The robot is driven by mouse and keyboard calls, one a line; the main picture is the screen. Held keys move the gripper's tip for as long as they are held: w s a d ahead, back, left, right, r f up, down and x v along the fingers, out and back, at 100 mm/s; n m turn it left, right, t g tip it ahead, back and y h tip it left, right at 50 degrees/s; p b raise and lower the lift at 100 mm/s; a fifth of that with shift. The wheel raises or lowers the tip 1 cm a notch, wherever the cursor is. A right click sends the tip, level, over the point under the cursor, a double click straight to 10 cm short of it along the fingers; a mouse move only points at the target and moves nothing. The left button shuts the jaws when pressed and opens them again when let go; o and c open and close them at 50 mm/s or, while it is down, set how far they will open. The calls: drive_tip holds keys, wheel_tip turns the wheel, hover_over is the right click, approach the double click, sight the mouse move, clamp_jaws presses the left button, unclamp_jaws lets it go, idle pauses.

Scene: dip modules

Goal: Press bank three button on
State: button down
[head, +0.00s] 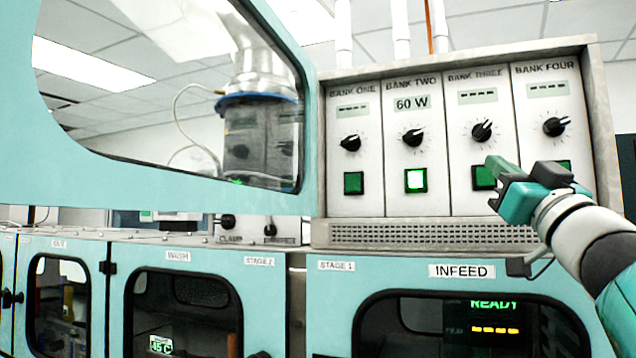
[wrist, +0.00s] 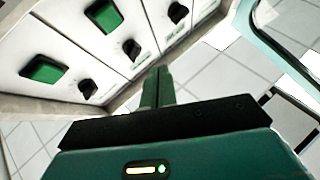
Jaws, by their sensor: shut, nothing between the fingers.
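The bank three module (head: 463,110) has a dashed display, a black knob (head: 482,131) and a dark green, unlit button (head: 481,178). My gripper (head: 492,166) is in front of the panel at that button's right edge and covers part of it. I cannot tell whether it touches the button. In the wrist view the gripper's fingers (wrist: 157,88) are together and empty. That view shows the panel tilted, with green buttons (wrist: 43,68) and black knobs; which bank each belongs to is not clear.
Bank two's button (head: 416,180) glows bright, and its display reads 60 W. Bank one's button (head: 353,183) is dark green. Bank four's button (head: 565,164) is mostly hidden by my gripper. A raised teal-framed window (head: 312,130) stands left of the panel. A perforated ledge (head: 420,233) runs below.

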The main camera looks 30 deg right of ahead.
drive_tip(key=shift+a+f+y, duration=0.2)
drive_tip(key=shift+y, duration=0.1)
drive_tip(key=shift+d, duration=0.1)
approach(478, 168)
drive_tip(key=shift+a+r+x, duration=0.15)
drive_tip(key=shift+a+x, duration=0.05)
drive_tip(key=shift+x, duration=1)
drive_tip(key=shift+a+r+x, duration=0.1)
drive_tip(key=shift+a+x, duration=0.1)
drive_tip(key=shift+x, duration=1)
drive_tip(key=shift+s, duration=0.1)
drive_tip(key=shift+w+d, duration=0.3)
drive_tip(key=shift+d, duration=0.05)
drive_tip(key=shift+w+d, duration=0.1)
drive_tip(key=shift+d, duration=0.05)
idle(0.8)
